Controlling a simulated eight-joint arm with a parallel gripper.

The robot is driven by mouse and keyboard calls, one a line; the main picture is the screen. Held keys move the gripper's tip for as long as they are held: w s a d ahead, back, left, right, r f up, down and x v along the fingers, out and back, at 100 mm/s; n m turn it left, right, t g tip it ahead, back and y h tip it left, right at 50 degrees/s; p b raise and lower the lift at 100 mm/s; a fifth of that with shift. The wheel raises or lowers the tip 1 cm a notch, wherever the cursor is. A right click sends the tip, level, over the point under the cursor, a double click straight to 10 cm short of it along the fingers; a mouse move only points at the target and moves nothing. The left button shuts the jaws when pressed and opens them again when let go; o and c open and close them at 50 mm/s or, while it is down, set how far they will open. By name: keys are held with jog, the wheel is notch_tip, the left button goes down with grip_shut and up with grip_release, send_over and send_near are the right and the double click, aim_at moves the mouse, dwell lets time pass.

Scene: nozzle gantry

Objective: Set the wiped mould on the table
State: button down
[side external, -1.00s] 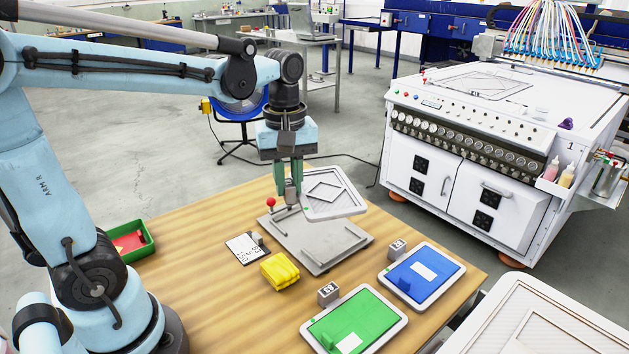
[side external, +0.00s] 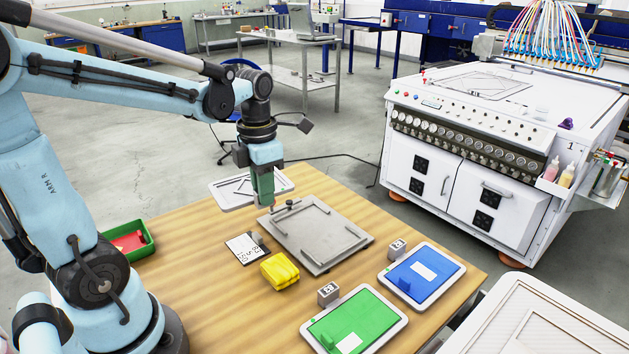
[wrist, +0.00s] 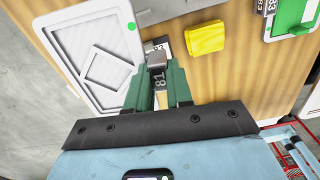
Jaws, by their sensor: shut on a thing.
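The mould (side external: 228,191) is a pale tray with a raised square outline, seen behind my gripper (side external: 267,204) at the table's far edge. The wrist view shows the mould (wrist: 70,45) at the left, with a green dot at its corner. My gripper (wrist: 157,85) is shut on the mould's small block, marked 81 (wrist: 158,76). Part of the mould appears to reach past the edge of the table (side external: 195,240). I cannot tell whether it touches the table. The grey fixture plate (side external: 312,238) with metal bars lies bare right of my gripper.
A white card (side external: 241,247) and a yellow cloth (side external: 280,271) lie in front of the plate. Green (side external: 372,318) and blue (side external: 430,285) trays lie to the right, a green bin (side external: 147,244) to the left. Bare wood shows between bin and card.

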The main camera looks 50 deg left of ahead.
aim_at(232, 182)
jog(key=shift+s+a+f+n, duration=0.15)
jog(key=shift+a+n, duration=0.1)
jog(key=shift+n, duration=0.35)
jog(key=a+f, duration=0.2)
jog(key=a, duration=0.1)
jog(key=a+f, duration=0.2)
jog(key=a, duration=0.2)
jog(key=a+f, duration=0.3)
jog(key=a, duration=0.1)
jog(key=shift+s+a, duration=0.15)
jog(key=shift+s, duration=0.25)
jog(key=shift+f, duration=1.95)
jog(key=shift+f, duration=0.15)
jog(key=c, duration=1)
grip_release()
